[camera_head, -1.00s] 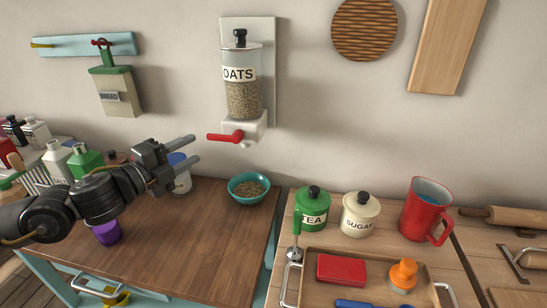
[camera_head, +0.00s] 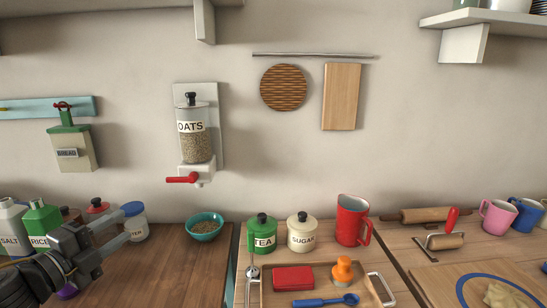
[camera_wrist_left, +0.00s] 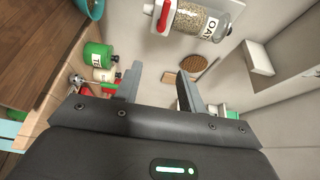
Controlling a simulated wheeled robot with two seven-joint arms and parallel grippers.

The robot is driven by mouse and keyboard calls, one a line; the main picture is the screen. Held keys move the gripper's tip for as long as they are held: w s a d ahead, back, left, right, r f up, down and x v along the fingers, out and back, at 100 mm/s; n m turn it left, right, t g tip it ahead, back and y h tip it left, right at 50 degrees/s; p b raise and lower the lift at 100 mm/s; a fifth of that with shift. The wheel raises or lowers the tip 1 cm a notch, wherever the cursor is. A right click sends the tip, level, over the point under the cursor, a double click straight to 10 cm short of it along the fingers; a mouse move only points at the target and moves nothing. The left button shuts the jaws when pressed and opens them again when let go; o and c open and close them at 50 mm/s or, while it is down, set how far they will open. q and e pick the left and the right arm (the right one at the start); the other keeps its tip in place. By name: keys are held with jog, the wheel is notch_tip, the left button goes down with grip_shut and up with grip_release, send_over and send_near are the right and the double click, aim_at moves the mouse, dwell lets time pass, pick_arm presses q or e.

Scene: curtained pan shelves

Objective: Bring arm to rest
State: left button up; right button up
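My left gripper (camera_head: 118,229) is at the lower left of the head view, above the wooden counter, with its two fingers apart and nothing between them. In the left wrist view the fingers (camera_wrist_left: 162,85) also stand apart and empty. The oats dispenser (camera_head: 194,132) hangs on the wall with its red lever (camera_head: 181,179), up and to the right of the gripper. A teal bowl (camera_head: 205,227) with oats in it stands on the counter below the dispenser, to the right of the gripper and apart from it. My right gripper shows in neither view.
Salt and rice containers (camera_head: 41,222) and a white jar (camera_head: 135,222) stand close around the left gripper. A green tea canister (camera_head: 262,235), a cream sugar canister (camera_head: 301,233) and a red jug (camera_head: 352,220) stand right of the bowl. A tray (camera_head: 268,300) holds a red box.

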pick_arm(q)
jog(key=s+d+f+n+g+y, duration=0.25)
jog(key=f+n, duration=0.35)
jog(key=f, duration=0.6)
jog(key=s+d+f+n+g+y, duration=0.2)
jog(key=s+d+f+n+y, duration=0.3)
jog(key=f, duration=0.7)
jog(key=s+f+n+g, duration=0.45)
jog(key=s+f, duration=0.35)
jog(key=s, duration=0.3)
jog(key=s+f+n+g, duration=0.45)
jog(key=s+f, duration=0.25)
jog(key=s, duration=0.3)
notch_tip(320, 180, down, 27)
jog(key=s+a+f+g, duration=0.2)
jog(key=s+f, duration=1.3)
jog(key=s, duration=0.2)
jog(key=shift+a+h, duration=0.3)
jog(key=shift+h, duration=0.05)
